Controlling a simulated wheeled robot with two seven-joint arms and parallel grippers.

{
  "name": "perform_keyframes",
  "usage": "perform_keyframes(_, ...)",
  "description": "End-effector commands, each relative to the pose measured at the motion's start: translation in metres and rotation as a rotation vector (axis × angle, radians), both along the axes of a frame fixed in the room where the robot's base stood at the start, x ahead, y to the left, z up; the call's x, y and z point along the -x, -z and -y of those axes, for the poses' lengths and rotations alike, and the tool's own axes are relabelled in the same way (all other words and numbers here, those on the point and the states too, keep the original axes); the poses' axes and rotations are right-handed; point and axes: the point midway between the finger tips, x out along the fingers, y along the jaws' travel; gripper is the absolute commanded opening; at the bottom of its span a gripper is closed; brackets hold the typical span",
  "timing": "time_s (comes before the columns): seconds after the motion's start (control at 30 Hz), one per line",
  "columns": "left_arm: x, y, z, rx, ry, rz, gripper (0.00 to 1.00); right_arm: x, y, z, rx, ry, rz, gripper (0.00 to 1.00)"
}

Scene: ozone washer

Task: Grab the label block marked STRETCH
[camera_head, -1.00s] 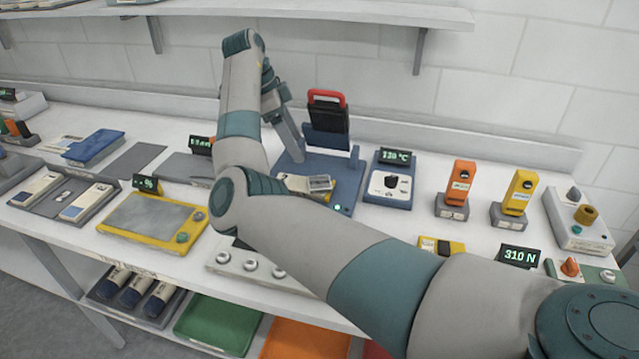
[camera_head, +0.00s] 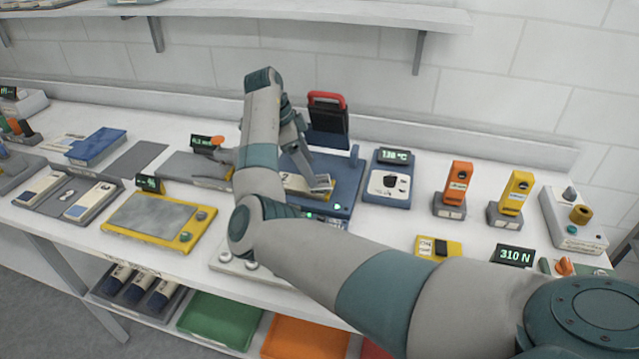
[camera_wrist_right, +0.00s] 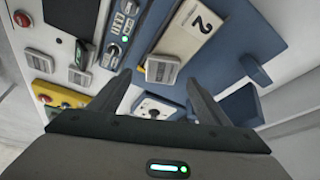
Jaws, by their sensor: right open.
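No lettering reading STRETCH is legible, so I cannot tell which block carries that label. In the right wrist view, a small grey block (camera_wrist_right: 161,69) with a pale face sits on the blue device (camera_wrist_right: 235,40), beside a cream plate (camera_wrist_right: 190,30) marked 2. Two similar grey blocks, one upper (camera_wrist_right: 40,60) and one lower (camera_wrist_right: 80,77), show at the left. My right gripper (camera_wrist_right: 160,88) is open and empty, its fingertips pointing towards the blue device with the small block ahead of them. In the head view its arm covers part of that device. My left gripper is out of view.
A blue dial unit (camera_head: 388,185) stands right of the blue device. Orange (camera_head: 457,183) and yellow (camera_head: 517,190) upright items stand on grey bases further right. A yellow-framed panel (camera_head: 158,217) lies left. A shelf (camera_head: 330,12) overhangs the back of the bench.

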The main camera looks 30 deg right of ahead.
Motion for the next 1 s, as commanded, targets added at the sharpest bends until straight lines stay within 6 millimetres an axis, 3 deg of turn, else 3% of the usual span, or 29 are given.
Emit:
perform_keyframes(0.23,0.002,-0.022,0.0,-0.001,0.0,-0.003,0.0,0.004,0.019,0.015,0.0,0.001,-0.003,0.7)
perform_keyframes(0.47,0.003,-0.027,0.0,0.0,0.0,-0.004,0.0,0.007,0.041,0.021,0.0,0.0,-0.001,0.7)
perform_keyframes(0.93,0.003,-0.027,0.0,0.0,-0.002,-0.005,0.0,0.007,0.043,0.021,0.0,0.0,-0.001,0.7)
perform_keyframes(0.97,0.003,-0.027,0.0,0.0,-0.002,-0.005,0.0,0.007,0.043,0.021,0.0,0.0,-0.001,0.68)
perform_keyframes(1.0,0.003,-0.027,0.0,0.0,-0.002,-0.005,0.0,0.007,0.043,0.021,0.0,0.0,-0.001,0.58)
